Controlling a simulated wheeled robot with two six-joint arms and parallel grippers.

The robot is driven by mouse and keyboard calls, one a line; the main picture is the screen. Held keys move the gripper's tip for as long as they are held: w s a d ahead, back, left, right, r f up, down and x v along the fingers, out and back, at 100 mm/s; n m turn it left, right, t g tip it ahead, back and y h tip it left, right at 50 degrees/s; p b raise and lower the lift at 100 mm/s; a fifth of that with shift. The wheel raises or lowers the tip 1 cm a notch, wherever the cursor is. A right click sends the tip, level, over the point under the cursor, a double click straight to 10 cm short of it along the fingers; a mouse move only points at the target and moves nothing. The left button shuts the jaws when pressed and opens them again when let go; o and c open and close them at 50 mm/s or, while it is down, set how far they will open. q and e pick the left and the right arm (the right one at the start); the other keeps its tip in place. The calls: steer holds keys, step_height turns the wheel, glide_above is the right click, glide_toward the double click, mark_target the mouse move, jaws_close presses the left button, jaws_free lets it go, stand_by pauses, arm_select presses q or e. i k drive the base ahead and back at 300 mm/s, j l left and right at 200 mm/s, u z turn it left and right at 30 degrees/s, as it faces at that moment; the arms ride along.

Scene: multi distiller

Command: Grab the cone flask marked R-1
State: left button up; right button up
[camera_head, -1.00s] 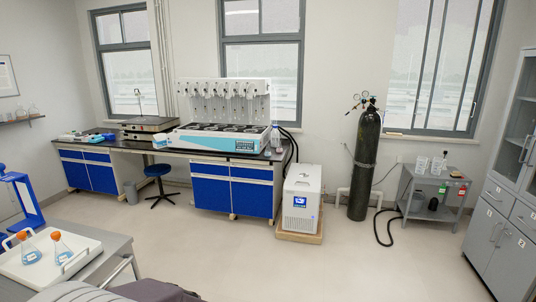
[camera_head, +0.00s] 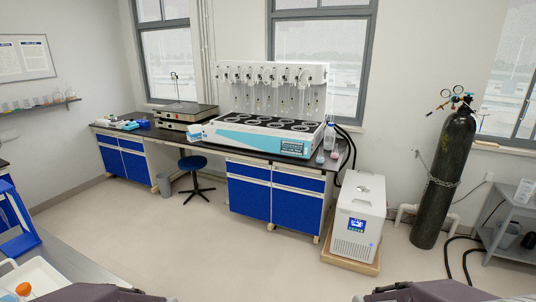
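A flask with an orange cap (camera_head: 23,289) stands in a white tray (camera_head: 40,272) at the bottom left edge, partly cut off by the frame. Two small flasks stand at the right end of the long bench: one pinkish (camera_head: 334,154) and one beside it (camera_head: 320,157). No R-1 mark is readable on any flask. Dark parts of my arms show along the bottom edge, but neither gripper is in view.
The dark-topped bench (camera_head: 225,150) with blue cabinets carries a multi-position distiller (camera_head: 255,135). A blue stool (camera_head: 193,163), a white chiller (camera_head: 357,210) and a black gas cylinder (camera_head: 440,180) stand nearby. A grey trolley (camera_head: 510,235) is at right. The floor ahead is clear.

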mark_target(320, 159)
steer(key=i+z, duration=0.1)
steer(key=i, duration=0.5)
steer(key=i+j, duration=0.15)
steer(key=i, duration=0.45)
steer(key=i+z, duration=0.15)
steer(key=i, duration=0.4)
steer(key=i+j, duration=0.2)
steer(key=i, duration=0.4)
steer(key=i+j+z, duration=0.15)
steer(key=i+z, duration=0.25)
steer(key=i+j+z, duration=0.25)
steer(key=i+z, duration=0.2)
steer(key=i+j+z, duration=0.25)
steer(key=j+z, duration=0.15)
steer(key=i+j+z, duration=0.25)
steer(key=j+z, duration=0.2)
